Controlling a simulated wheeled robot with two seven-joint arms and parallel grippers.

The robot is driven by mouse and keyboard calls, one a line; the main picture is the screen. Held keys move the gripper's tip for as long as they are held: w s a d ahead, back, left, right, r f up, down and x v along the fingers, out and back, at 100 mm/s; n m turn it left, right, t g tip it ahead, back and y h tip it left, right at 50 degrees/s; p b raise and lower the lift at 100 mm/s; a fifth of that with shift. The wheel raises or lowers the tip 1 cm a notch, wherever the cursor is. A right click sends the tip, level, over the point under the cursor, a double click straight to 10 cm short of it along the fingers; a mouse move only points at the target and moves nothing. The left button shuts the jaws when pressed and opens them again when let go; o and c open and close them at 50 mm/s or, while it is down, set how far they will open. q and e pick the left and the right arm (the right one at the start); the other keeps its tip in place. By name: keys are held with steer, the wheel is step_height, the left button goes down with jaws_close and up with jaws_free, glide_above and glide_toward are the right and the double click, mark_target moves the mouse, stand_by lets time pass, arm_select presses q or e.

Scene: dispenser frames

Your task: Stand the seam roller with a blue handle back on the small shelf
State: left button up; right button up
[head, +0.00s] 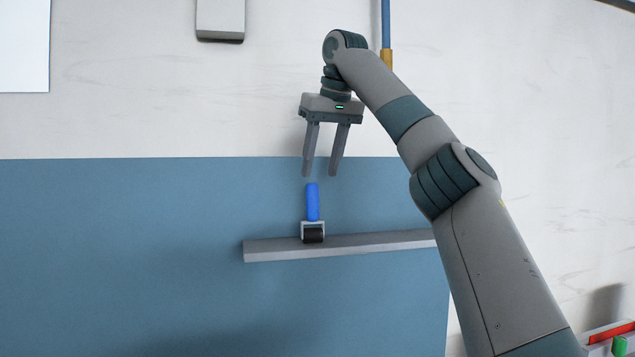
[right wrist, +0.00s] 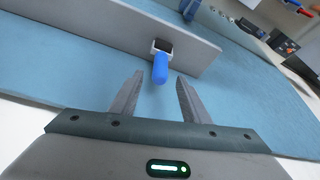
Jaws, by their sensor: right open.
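The seam roller (head: 313,203) stands upright on the small grey shelf (head: 375,243), its blue handle up and its dark roller down at the shelf's top. My right gripper (head: 320,175) is open and empty just above the handle, fingers pointing down, apart from it. In the right wrist view the seam roller (right wrist: 160,69) shows beyond and between the open fingertips of my right gripper (right wrist: 160,78), with the shelf (right wrist: 110,25) around its base. My left gripper is not in view.
A blue panel (head: 120,250) lies behind the shelf, with pale wall above. A grey box (head: 220,18) is at the top and a blue rod (head: 386,25) is near my right wrist. Red and green items (head: 620,345) are at the lower right. The shelf left of the roller is clear.

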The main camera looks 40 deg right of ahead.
steer(key=shift+v, duration=1.25)
